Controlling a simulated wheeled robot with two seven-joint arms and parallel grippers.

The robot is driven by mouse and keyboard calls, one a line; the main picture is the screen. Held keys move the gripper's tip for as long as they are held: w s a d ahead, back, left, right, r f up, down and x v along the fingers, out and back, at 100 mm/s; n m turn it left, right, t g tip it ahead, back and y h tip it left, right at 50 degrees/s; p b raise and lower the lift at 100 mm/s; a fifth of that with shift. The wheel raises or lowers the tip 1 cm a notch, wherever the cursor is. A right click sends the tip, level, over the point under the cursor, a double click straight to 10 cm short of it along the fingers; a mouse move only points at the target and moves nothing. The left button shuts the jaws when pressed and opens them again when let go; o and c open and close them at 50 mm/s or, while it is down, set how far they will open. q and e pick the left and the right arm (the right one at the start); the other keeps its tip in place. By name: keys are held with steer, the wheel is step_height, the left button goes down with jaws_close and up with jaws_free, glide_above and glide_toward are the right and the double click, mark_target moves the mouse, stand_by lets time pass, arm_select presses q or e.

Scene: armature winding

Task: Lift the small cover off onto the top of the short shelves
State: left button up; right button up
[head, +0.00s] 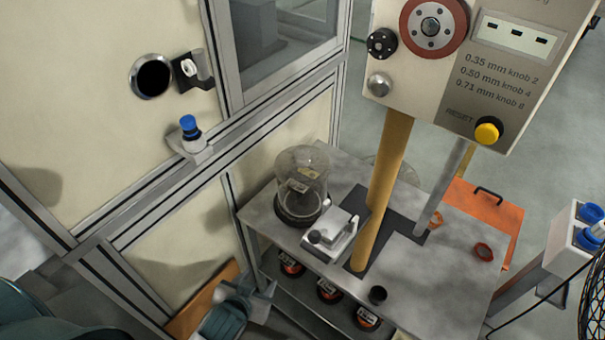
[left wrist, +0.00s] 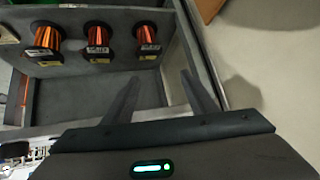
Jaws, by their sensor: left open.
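A clear dome-shaped cover (head: 303,172) stands upright on the left part of the short shelves' grey top (head: 355,180) in the head view. A dark round base and a small pale label show through it. I cannot tell if this is the small cover. My left gripper (head: 268,291) is low at the left, below the shelf top and apart from the cover. In the left wrist view my left gripper (left wrist: 160,78) has its two fingers spread, with nothing between them. The cover does not show there. My right gripper is not in view.
A grey metal block (head: 335,232) sits beside the cover. Copper wire spools (left wrist: 97,38) stand on the lower shelf. A framed wall stands left.

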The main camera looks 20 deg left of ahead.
arm_select(q)
step_height(320, 180, up, 13)
steer(key=w+a+n+t+y+p, duration=0.1)
steer(key=w+a+t+p, duration=0.1)
steer(key=a, duration=0.1)
steer(key=m+t+h, duration=0.1)
steer(key=t+h, duration=0.2)
steer(key=t, duration=0.4)
glide_toward(296, 176)
step_height(296, 176, up, 4)
steer(key=s, duration=0.2)
steer(key=shift+a+f, duration=0.1)
steer(key=shift+f, duration=0.15)
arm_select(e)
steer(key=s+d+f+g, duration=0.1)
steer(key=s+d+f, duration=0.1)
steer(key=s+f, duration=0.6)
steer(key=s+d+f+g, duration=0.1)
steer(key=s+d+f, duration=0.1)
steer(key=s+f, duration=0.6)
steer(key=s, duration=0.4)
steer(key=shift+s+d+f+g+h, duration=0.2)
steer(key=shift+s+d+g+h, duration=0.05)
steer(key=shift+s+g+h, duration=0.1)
arm_select(q)
steer(key=shift+w, duration=0.1)
